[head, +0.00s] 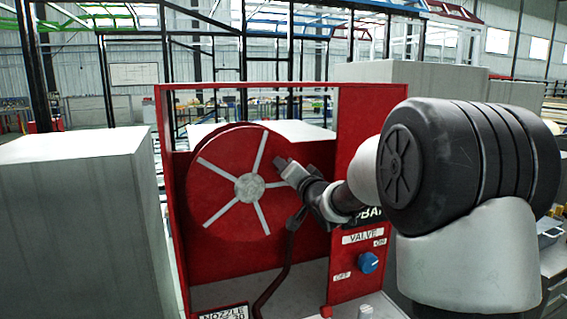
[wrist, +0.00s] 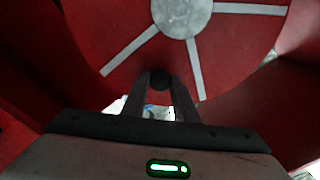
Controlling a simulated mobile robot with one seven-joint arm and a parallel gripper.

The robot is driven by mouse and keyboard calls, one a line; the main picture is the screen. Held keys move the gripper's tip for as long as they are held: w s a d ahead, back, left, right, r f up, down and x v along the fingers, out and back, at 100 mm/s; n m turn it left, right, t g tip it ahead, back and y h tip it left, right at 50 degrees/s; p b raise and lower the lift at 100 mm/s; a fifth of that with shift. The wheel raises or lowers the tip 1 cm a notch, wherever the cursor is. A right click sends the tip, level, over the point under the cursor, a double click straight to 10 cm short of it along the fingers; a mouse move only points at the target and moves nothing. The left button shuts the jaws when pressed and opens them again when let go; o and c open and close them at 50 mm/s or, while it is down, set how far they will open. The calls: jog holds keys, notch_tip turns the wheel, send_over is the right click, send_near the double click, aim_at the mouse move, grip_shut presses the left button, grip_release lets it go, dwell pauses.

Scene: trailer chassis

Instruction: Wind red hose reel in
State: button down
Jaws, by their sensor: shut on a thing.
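The red hose reel (head: 222,165) stands upright inside a red open-fronted cabinet (head: 372,110), with pale spokes and a grey hub (head: 249,187). In the wrist view the reel face (wrist: 110,35) fills the upper part, with its hub (wrist: 181,14) near the top. My gripper (head: 288,168) is at the right side of the reel face. In the wrist view my gripper (wrist: 160,90) has its two fingers on either side of a dark round crank knob (wrist: 160,79), shut on it. The knob is hidden by my gripper in the head view. A dark hose (head: 287,270) hangs below.
A blue valve knob (head: 368,263) with ON and OFF labels sits on the cabinet's right panel. A nozzle label (head: 224,313) is at the bottom. A large grey block (head: 80,225) stands close on the left, and another (head: 420,78) stands behind right.

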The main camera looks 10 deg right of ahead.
jog(key=shift+w+d+f+m+b, duration=0.15)
jog(key=shift+d+f+m, duration=0.2)
jog(key=shift+f+m, duration=0.85)
jog(key=shift+s+d+f+m+b, duration=0.15)
jog(key=shift+d+f+m, duration=0.2)
jog(key=shift+f+m, duration=0.8)
jog(key=shift+w+d+f+m+b, duration=0.15)
jog(key=shift+d+f+m, duration=0.2)
jog(key=shift+f+m, duration=0.85)
jog(key=shift+r+m, duration=0.1)
jog(key=shift+m, duration=0.15)
jog(key=c, duration=1.4)
grip_release()
jog(key=shift+r, duration=0.1)
jog(key=b+v, duration=0.1)
jog(key=v, duration=1.6)
jog(key=shift+s, duration=0.25)
jog(key=shift+a, duration=0.1)
